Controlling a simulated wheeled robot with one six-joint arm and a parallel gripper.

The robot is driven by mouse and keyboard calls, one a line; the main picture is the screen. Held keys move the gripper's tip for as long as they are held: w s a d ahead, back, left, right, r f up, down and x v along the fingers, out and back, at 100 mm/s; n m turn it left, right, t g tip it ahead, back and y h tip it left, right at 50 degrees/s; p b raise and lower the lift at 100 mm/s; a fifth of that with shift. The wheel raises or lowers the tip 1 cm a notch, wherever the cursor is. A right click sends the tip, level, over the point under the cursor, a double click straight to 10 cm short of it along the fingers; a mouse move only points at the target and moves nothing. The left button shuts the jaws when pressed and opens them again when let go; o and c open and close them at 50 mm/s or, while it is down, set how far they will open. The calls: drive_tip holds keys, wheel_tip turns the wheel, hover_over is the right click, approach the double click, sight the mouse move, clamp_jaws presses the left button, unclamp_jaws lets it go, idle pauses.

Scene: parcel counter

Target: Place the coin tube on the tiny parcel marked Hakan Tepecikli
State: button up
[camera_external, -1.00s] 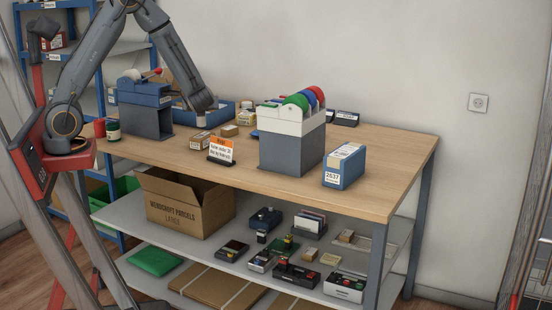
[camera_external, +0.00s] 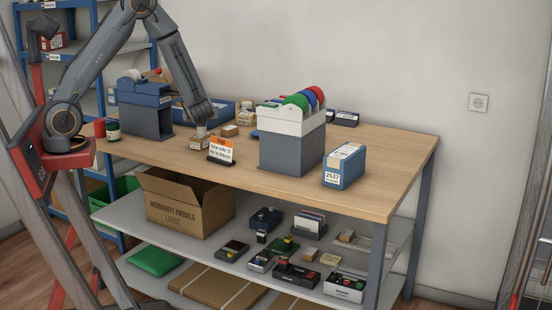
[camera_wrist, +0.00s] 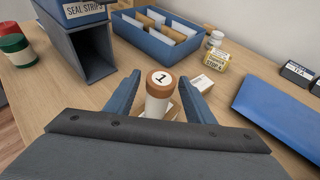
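The coin tube (camera_wrist: 157,104) is a pale upright cylinder with a brown cap marked "1".
Another small parcel (camera_external: 229,131) lies just right. An orange-topped sign (camera_external: 221,149) stands in front. A grey-blue stand (camera_external: 145,115) is at left, a blue tray (camera_wrist: 160,40) behind. A tall grey box (camera_external: 291,150) and a blue box (camera_external: 344,167) stand right.

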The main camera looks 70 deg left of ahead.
drive_tip(key=shift+d+r, duration=0.1)
drive_tip(key=shift+r, duration=0.15)
drive_tip(key=b+v, duration=0.2)
drive_tip(key=v, duration=1)
drive_tip(key=s+d+f+n+g+h, duration=0.3)
drive_tip(key=s+d+f+n+h, duration=0.45)
drive_tip(key=s, duration=0.35)
drive_tip(key=s+d+f+n+t+h, duration=0.1)
drive_tip(key=d+n+h, duration=0.5)
drive_tip(key=d+n, duration=0.6)
drive_tip(key=shift+s+d+f+t, duration=0.2)
drive_tip(key=shift+s+f+t, duration=0.25)
drive_tip(key=shift+t, duration=0.35)
